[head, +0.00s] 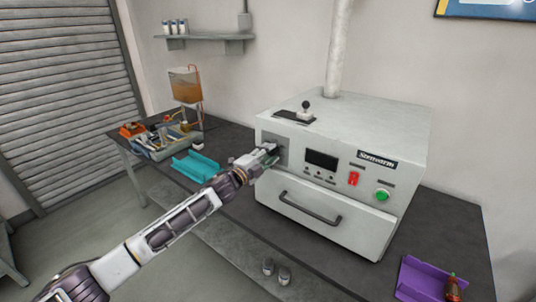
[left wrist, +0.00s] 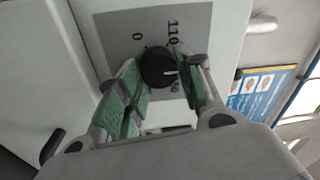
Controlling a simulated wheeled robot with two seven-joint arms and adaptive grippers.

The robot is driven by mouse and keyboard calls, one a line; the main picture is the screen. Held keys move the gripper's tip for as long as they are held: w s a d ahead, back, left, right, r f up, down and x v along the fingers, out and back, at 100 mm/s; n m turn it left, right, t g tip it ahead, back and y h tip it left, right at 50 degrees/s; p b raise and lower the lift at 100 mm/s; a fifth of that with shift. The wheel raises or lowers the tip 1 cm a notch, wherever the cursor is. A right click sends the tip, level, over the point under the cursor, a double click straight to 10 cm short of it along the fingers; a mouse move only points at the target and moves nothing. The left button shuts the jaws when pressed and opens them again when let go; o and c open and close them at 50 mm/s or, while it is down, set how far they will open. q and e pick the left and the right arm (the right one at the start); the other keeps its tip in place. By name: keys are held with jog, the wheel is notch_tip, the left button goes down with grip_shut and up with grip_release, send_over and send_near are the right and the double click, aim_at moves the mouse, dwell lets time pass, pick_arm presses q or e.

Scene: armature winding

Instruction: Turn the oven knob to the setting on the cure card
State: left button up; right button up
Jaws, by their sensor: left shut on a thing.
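The oven (head: 335,135) is a pale grey box on the dark bench. Its black round knob (left wrist: 157,66) shows in the left wrist view on a grey dial plate (left wrist: 117,27) with the numbers 0, 110 and a partly hidden one ending in 80. A pale mark on the knob lies on its right side, towards the partly hidden number. My left gripper (head: 270,153) is at the oven's front left; its green-padded fingers (left wrist: 160,88) are shut around the knob, one on each side. In the head view the gripper hides the knob. No cure card can be made out.
The oven front has a dark display (head: 321,160), red switch (head: 353,178), green button (head: 382,195) and drawer handle (head: 310,208). A teal tray (head: 195,165) lies left, a purple tray (head: 415,275) right. A black-handled item (head: 304,112) sits on top.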

pick_arm(q)
jog(key=shift+f, duration=0.1)
dwell(0.3)
jog(key=o, duration=1)
jog(key=v, duration=1.2)
dwell(0.6)
